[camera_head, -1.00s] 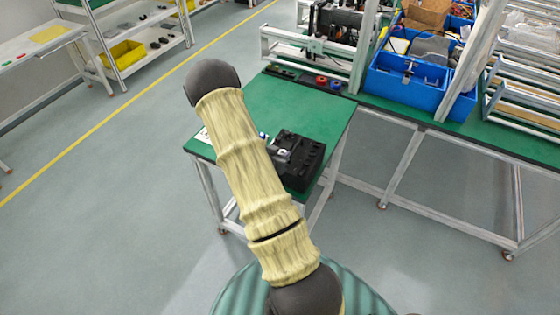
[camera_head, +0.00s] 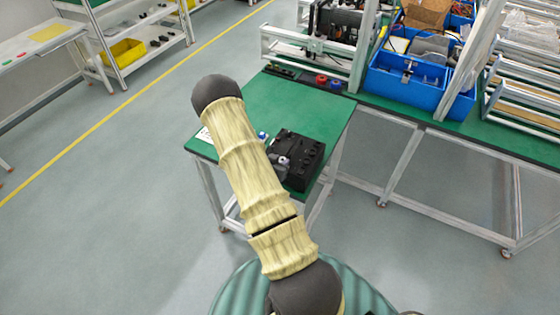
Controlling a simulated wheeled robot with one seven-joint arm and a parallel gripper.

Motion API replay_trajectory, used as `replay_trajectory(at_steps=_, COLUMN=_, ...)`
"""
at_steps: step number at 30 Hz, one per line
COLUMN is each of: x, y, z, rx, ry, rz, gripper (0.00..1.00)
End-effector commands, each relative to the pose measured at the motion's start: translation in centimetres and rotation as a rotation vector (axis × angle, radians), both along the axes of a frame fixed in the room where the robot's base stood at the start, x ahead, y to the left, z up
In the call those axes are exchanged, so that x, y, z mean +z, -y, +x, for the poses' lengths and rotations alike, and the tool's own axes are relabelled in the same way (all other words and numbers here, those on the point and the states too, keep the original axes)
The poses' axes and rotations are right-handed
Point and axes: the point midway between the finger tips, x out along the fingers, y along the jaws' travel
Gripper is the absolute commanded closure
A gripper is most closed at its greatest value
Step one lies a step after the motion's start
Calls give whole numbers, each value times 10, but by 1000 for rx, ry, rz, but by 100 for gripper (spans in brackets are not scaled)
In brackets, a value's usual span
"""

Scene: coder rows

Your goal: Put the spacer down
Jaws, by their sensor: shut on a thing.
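My gripper (camera_head: 279,168) shows only as a small grey part beside my arm, over the near green table and against the left side of a black box. Most of it is hidden behind my arm. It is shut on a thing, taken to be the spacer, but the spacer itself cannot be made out. Whether that thing touches the table or the box cannot be told.
The black box (camera_head: 306,155) with slots stands on the green table (camera_head: 300,105). A small blue-and-white item (camera_head: 262,136) and a white card (camera_head: 204,135) lie near my arm. Red and blue rings (camera_head: 328,81) and a blue bin (camera_head: 410,95) are farther back.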

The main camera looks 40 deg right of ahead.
Motion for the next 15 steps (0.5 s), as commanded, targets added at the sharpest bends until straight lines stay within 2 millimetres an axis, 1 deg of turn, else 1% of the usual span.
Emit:
replay_trajectory(at_steps=1, x=-3, y=0, z=0, rx=0, ry=0, rz=0, gripper=96)
replay_trajectory(at_steps=15, x=-12, y=0, z=0, rx=1, ry=0, rz=0, gripper=96)
